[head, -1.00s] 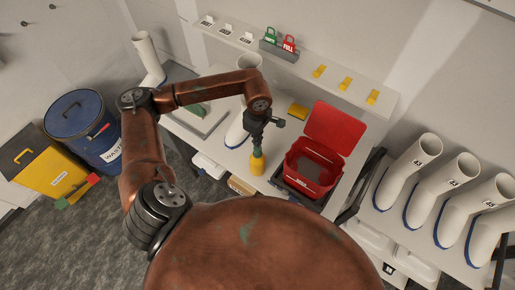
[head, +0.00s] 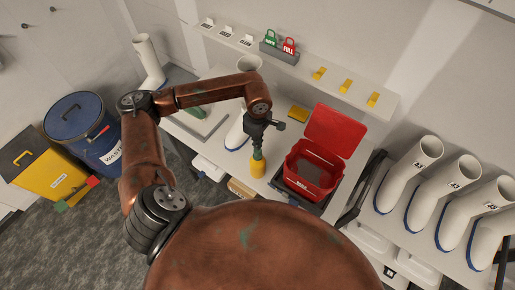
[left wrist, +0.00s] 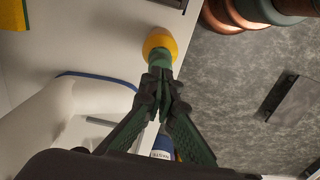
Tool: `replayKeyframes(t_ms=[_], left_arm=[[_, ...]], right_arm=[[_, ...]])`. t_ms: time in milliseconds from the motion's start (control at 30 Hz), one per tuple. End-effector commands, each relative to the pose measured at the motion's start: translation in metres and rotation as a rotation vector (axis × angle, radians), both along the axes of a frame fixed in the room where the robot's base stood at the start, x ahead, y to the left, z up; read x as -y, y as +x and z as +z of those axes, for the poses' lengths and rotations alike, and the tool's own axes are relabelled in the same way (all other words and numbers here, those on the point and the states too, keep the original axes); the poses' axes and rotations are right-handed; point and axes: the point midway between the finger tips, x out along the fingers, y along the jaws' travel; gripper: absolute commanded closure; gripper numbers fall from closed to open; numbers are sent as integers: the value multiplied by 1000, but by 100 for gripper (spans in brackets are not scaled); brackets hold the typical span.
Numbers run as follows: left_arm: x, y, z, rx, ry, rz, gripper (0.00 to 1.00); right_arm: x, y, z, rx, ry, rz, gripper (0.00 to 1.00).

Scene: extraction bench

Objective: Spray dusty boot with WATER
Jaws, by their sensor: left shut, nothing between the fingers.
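My left gripper (head: 258,150) is shut and empty over the front of the white bench, pointing down; it also shows in the left wrist view (left wrist: 160,88). A yellow sprayer-like object with a green neck (head: 257,169) stands just beyond its fingertips, and its yellow end shows in the left wrist view (left wrist: 159,42). I cannot tell whether the fingers touch it. A white boot with a blue sole (head: 236,133) stands on the bench just left of the gripper, partly hidden by my arm; it shows in the left wrist view (left wrist: 85,98). No dust or WATER label is readable. My right gripper is out of view.
A red open-lidded box (head: 305,187) stands right of the gripper. Several white boots (head: 452,187) stand on a rack at the right. A shelf (head: 355,88) runs along the wall. A blue waste drum (head: 75,122) and a yellow bin (head: 38,170) stand at the left.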

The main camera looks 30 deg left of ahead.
Motion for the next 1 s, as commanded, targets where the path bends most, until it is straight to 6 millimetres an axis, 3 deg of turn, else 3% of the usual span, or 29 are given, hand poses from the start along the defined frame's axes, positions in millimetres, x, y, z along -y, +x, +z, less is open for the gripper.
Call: replayKeyframes(t_ms=[467, 1000], left_arm=[[0, 0, -1, 0, 0, 0, 100], [0, 0, -15, 0, 0, 0, 100]], right_arm=[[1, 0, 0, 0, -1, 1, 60], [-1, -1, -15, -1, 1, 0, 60]])
